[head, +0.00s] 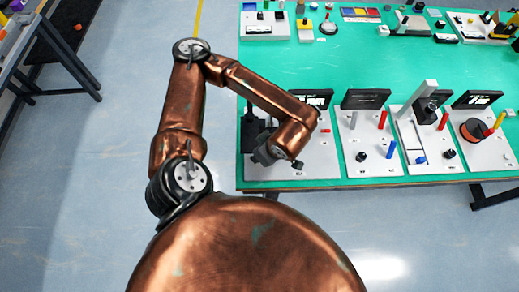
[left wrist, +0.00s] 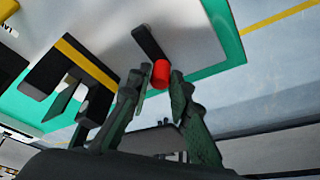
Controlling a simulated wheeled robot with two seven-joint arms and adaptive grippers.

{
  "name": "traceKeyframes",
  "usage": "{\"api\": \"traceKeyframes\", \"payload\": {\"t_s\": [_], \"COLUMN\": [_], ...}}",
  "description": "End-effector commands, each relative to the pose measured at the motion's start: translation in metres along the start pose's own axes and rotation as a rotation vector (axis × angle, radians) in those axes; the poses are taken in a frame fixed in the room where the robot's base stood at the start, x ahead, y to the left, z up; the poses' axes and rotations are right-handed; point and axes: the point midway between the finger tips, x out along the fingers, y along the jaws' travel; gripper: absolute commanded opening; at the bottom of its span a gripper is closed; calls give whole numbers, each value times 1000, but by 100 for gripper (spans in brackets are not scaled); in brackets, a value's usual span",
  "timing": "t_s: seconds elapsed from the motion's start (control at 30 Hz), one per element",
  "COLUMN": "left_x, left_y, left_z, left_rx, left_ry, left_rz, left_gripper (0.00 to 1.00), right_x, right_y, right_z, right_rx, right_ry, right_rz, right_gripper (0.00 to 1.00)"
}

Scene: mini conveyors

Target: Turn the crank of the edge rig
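The edge rig is a grey panel (head: 312,165) at the near left edge of the green table, mostly behind my left arm in the head view. In the left wrist view its crank shows as a black bar (left wrist: 148,42) with a red knob (left wrist: 160,74) at its end. My left gripper (head: 277,160) is over the panel's near left part. In the left wrist view the two fingers (left wrist: 158,82) stand on either side of the red knob, with a narrow gap on the left; firm contact cannot be seen. My right gripper is not in view.
A black and yellow bracket (left wrist: 75,75) stands left of the fingers in the left wrist view.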

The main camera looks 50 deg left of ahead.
Motion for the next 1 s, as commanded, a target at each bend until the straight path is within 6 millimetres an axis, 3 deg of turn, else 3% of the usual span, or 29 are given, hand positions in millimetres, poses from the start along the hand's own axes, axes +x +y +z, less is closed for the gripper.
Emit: {"api": "traceKeyframes", "payload": {"t_s": [0.2,0.53,1.0], "left_x": [0,-4,-79], "left_y": [0,0,2], "left_z": [0,0,1], "left_rx": [0,0,0], "left_ry": [0,-1,-2], "left_rz": [0,1,6], "left_gripper": [34,34,34], "right_x": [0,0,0], "right_y": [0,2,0], "right_z": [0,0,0], "right_rx": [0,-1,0], "right_ry": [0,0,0], "right_rz": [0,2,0], "right_gripper": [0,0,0]}}
